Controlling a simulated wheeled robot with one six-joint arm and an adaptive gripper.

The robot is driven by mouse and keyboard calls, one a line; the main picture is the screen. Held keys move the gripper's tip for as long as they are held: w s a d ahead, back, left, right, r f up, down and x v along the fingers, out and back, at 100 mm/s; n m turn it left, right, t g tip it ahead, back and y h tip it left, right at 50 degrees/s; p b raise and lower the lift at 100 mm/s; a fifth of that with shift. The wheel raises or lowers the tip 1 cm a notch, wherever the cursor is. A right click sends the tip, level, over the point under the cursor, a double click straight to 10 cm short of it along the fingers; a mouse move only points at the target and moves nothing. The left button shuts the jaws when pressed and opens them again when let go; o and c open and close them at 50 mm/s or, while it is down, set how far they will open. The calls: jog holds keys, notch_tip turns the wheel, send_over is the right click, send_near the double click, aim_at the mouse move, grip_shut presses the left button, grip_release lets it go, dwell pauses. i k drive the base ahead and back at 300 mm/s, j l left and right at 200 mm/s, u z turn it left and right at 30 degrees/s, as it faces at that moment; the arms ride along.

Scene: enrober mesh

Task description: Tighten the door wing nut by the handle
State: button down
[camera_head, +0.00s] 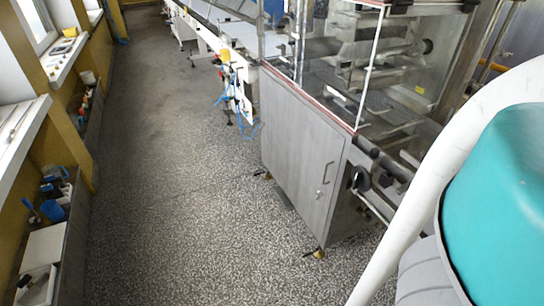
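The grey metal cabinet door (290,150) stands at the centre right, under a clear-walled machine housing, and looks closed. A thin dark handle (325,175) sits upright near the door's right edge. A black round knob (360,179) shows on the machine just right of the door. My gripper is not in view, so its place relative to the door is not shown.
Speckled floor (180,235) is clear in front of the door and along the aisle. A conveyor (225,38) with blue hoses (247,120) stands behind. A low ledge (70,230) with small items runs along the left wall. The cabinet's feet stick out at floor level.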

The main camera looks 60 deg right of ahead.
aim_at(318, 193)
jog(key=i+z, duration=0.5)
jog(key=i+j+z, duration=0.2)
jog(key=i+z, duration=0.15)
jog(key=z, duration=0.15)
jog(key=i+j+z, duration=0.45)
jog(key=k+l, duration=0.05)
jog(key=l, duration=0.05)
